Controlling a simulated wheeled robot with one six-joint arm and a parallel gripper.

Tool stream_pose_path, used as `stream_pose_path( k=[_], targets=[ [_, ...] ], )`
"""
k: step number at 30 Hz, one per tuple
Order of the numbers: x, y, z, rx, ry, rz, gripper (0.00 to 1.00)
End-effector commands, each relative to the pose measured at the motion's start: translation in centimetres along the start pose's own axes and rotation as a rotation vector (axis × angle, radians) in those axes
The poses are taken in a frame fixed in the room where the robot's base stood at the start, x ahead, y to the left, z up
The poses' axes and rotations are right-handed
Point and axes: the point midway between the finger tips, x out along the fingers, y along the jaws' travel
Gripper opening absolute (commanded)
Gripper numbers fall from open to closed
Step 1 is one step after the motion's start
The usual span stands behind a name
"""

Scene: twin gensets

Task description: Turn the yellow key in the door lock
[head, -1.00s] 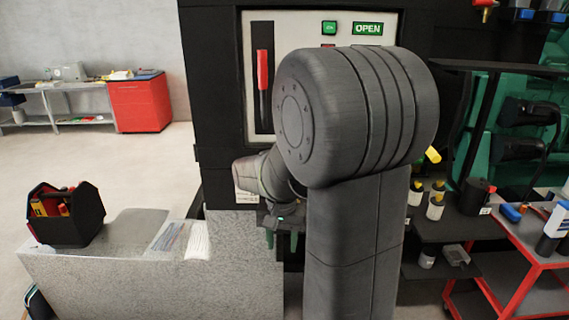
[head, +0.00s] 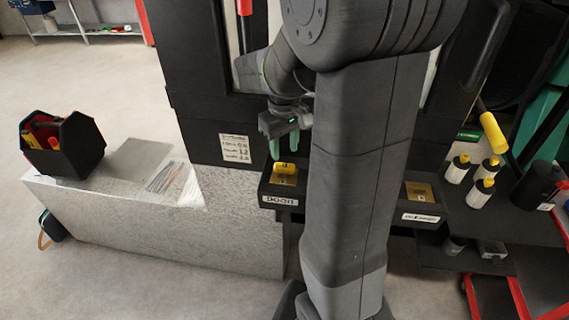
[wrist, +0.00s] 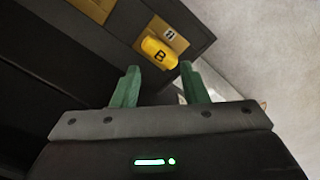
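A yellow key (head: 287,167) sits in a brass plate on top of a black lock box (head: 279,190) with a white label that seems to read DOOR.
A second lock box with a brass plate (head: 420,195) stands to the right, past my arm. Several white-and-yellow bottles (head: 457,168) stand farther right. A grey ledge (head: 130,212) at left bears a black toolbox (head: 64,148). A black cabinet (head: 190,85) rises behind.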

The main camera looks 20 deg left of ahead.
Motion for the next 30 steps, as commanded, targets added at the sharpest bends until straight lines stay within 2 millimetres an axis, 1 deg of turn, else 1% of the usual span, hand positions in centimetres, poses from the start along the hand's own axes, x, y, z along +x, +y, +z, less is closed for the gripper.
stream_pose_path(
  k=[21, 24, 30],
  targets=[
    [0.5, 0.0, 0.0, -0.791, -0.001, -0.001, 0.40],
    [2.7, 0.0, 0.0, -0.797, -0.001, -0.001, 0.40],
    [5.0, 0.0, 0.0, -0.794, -0.002, -0.001, 0.40]
  ],
)
